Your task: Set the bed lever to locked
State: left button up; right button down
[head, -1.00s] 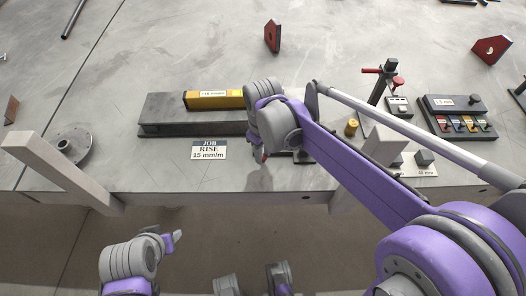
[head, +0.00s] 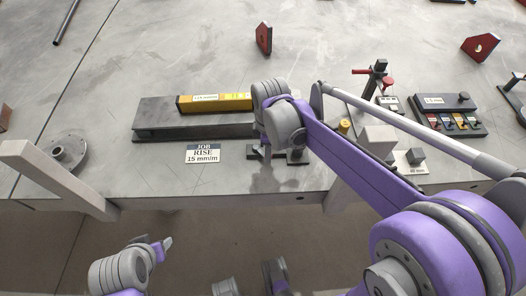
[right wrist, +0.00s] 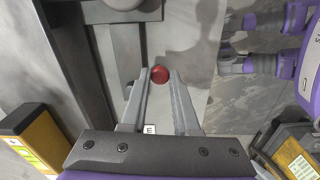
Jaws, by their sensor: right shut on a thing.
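A red round knob (right wrist: 160,74), which I take to be the bed lever's end, sits between the fingertips of my right gripper (right wrist: 159,82) in the right wrist view. The gripper is shut on it. In the head view my right gripper (head: 265,151) is low at the right end of the dark bed (head: 160,129), beside a dark bracket (head: 293,157), and hides the knob. The lever's shaft and lock marks cannot be made out. My left gripper (head: 166,243) hangs before the table's front edge, away from the bed; its jaws are too small to read.
A yellow level (head: 215,102) lies on the bed. A job card (head: 203,153) reads rise 15 mm/m. To the right are a red-handled stand (head: 377,80), a grey block (head: 377,139) and a dark case (head: 449,115). A round flange (head: 67,151) is at left.

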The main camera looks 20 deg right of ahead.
jog(key=n, duration=0.1)
jog(key=d+n, duration=0.1)
jog(key=shift+w+d+n, duration=0.15)
jog(key=shift+w+n, duration=0.2)
jog(key=shift+n, duration=0.05)
jog(key=shift+w+d+n, duration=0.25)
jog(key=shift+d+n, duration=0.05)
jog(key=shift+n, duration=0.45)
jog(key=shift+w+d+n, duration=0.25)
jog(key=shift+n, duration=0.5)
jog(key=c, duration=0.7)
grip_release()
jog(key=shift+o, duration=0.2)
notch_tip(320, 180, up, 11)
jog(key=p, duration=0.1)
jog(key=shift+p, duration=0.4)
jog(key=shift+f, duration=0.1)
